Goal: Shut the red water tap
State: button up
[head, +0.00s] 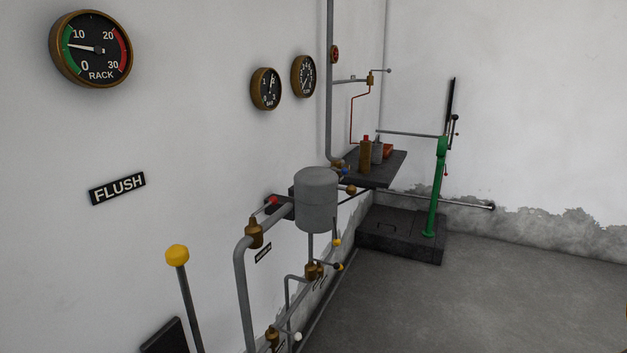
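A brass valve (254,233) sits on the grey pipe along the left wall. A short lever with a red tip (272,199) rises from it toward the right, looking roughly in line with the pipe. This looks like the red water tap. A red handwheel (335,54) also shows high on the upright pipe at the back. My gripper is not in view.
A grey cylindrical tank (316,200) stands right of the valve. A tall yellow-knobbed lever (177,256) rises in front. A green stand (436,190) and dark shelf (386,170) are behind. The right floor is clear.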

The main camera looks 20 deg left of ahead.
aim_at(273, 200)
jog(key=i+z, duration=0.2)
jog(key=i, duration=1.1)
jog(key=i+u, duration=0.3)
jog(key=i+l+u, duration=0.2)
jog(key=i+u, duration=0.15)
jog(key=i+l+u, duration=0.15)
jog(key=u, duration=0.35)
jog(key=l+u, duration=0.3)
jog(key=u, duration=0.15)
jog(key=i+l+u, duration=0.1)
jog(key=l+u, duration=0.15)
jog(key=u, duration=0.25)
jog(key=l+u, duration=0.3)
jog(key=u, duration=0.15)
jog(key=l+u, duration=0.25)
jog(key=u, duration=0.25)
jog(key=k, duration=0.05)
